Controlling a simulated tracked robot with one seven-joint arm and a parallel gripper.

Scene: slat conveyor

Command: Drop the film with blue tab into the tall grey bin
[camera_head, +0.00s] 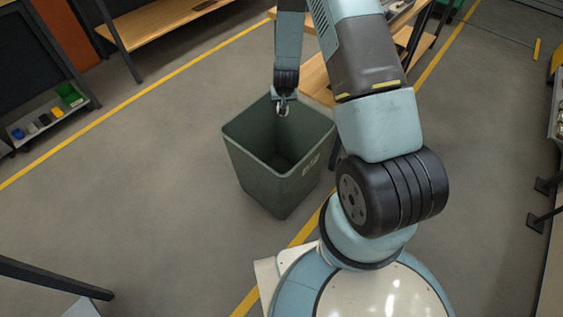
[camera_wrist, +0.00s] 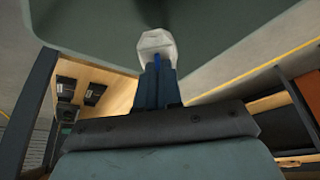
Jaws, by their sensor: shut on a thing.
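The tall grey bin (camera_head: 262,185) stands on the floor in the middle of the head view, with an open top. Its grey-green wall (camera_wrist: 90,25) fills the upper part of the wrist view. My gripper (camera_head: 282,101) hangs above the far part of the bin's opening. In the head view the film (camera_head: 282,110) is a small pale spot below the fingers. The bin's floor is in shadow.
A wooden bench (camera_head: 318,78) stands just behind the bin, partly hidden by my arm. A low shelf (camera_head: 48,118) with small coloured bins is at the left. Yellow floor lines cross the area. The floor left of the bin is clear.

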